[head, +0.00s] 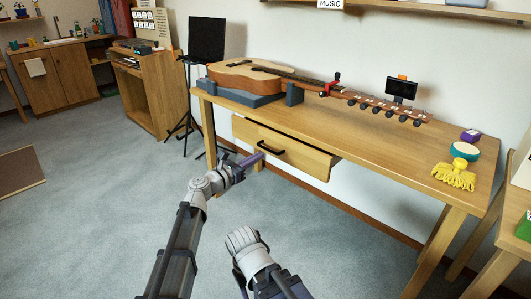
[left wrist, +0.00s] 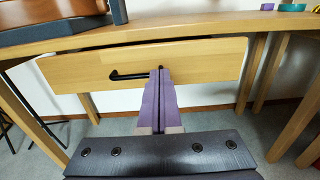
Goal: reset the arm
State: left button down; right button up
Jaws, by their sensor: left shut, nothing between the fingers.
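My left gripper (head: 257,158) is in front of the wooden table, close to the drawer with the black handle. In the left wrist view its purple fingers (left wrist: 159,84) are together with nothing between them, and their tips overlap the right end of the handle (left wrist: 128,76); whether they touch it I cannot tell. The drawer (head: 300,156) stands pulled out a little under the tabletop; its front (left wrist: 200,62) fills the upper middle of the left wrist view. My right arm (head: 262,270) shows at the bottom of the head view, but its fingers are not visible.
A guitar (head: 245,78) lies on a blue-grey support on the table (head: 390,133). A small black screen (head: 401,88), a purple box (head: 470,135), a teal round thing (head: 464,151) and a yellow cloth (head: 455,175) are there too. A black stand (head: 206,40) is left. Carpet is clear in front.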

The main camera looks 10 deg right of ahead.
pick_arm(q)
jog(key=shift+v, duration=0.8)
jog(key=s+a+f+m+g+y, duration=0.3)
jog(key=s+a+f+m, duration=0.2)
jog(key=s+f+m, duration=0.25)
jog(key=s+a+f+m+g+y, duration=0.3)
jog(key=s+a+f+m+y, duration=0.15)
jog(key=s+f+m, duration=0.35)
jog(key=s+a+f+m+g+y, duration=0.2)
jog(key=s+a+f+m+y, duration=0.25)
jog(key=a, duration=0.45)
jog(key=s+a+f+m+g+y, duration=0.25)
jog(key=s+a+m, duration=0.25)
jog(key=s+a, duration=0.3)
jog(key=s+d+r+m+y+p, duration=0.1)
jog(key=s+d+r+m+p, duration=0.25)
jog(key=d, duration=0.65)
notch_tip(320, 180, up, 38)
jog(key=p, duration=3.6)
jog(key=shift+s+f+p, duration=0.25)
jog(key=shift+s+p, duration=0.15)
jog(key=shift+s, duration=0.1)
jog(key=shift+m, duration=0.25)
